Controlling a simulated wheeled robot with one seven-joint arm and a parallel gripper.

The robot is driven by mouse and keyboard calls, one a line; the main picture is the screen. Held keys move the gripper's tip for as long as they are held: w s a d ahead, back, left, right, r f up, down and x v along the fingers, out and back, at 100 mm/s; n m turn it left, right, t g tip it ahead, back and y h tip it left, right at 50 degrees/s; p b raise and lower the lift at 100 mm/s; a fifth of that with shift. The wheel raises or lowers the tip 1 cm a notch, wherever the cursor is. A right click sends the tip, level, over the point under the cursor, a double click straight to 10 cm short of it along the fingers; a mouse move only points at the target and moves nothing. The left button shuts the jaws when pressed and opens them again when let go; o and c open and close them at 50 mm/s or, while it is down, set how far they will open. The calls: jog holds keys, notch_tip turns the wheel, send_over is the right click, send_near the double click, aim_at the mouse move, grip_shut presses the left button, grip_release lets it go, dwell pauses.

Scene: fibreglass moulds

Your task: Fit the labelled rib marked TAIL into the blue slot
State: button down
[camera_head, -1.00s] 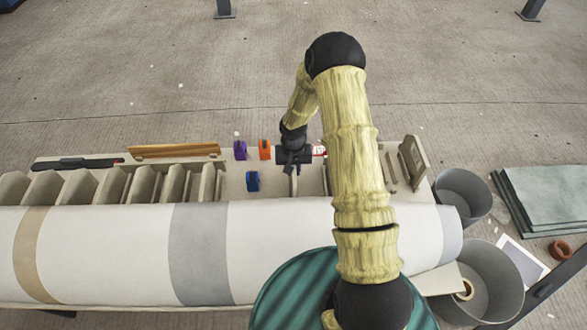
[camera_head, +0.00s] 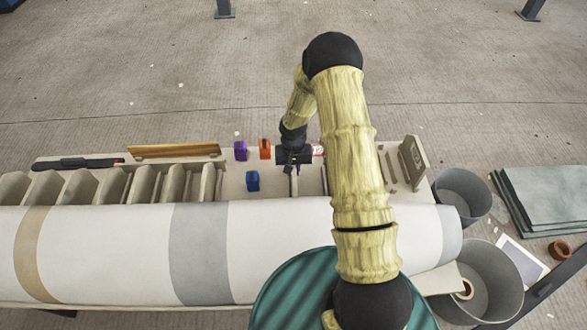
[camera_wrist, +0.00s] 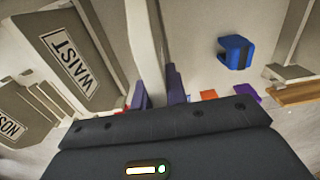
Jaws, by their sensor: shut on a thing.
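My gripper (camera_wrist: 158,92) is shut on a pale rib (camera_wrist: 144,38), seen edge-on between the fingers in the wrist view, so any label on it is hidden. In the head view my gripper (camera_head: 294,168) is over the right part of the bench, with the rib's thin edge (camera_head: 294,187) below it. I cannot tell whether the rib touches the bench. The blue slot piece (camera_head: 253,181) stands to the left of the gripper, apart from it. It also shows in the wrist view (camera_wrist: 236,52), with a dark gap in its middle. No TAIL label is readable.
A rib labelled WAIST (camera_wrist: 82,72) stands close beside the held rib; another labelled board (camera_wrist: 18,125) is farther left. Orange (camera_head: 265,149) and purple (camera_head: 240,151) pieces stand behind the blue one. A long white roll-like form (camera_head: 280,250) fills the bench front.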

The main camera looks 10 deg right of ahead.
jog(key=shift+f+b, duration=1.7)
jog(key=shift+f, duration=0.85)
jog(key=c, duration=1.3)
grip_release()
notch_tip(320, 180, up, 18)
jog(key=shift+f+p, duration=0.25)
jog(key=shift+p, duration=0.5)
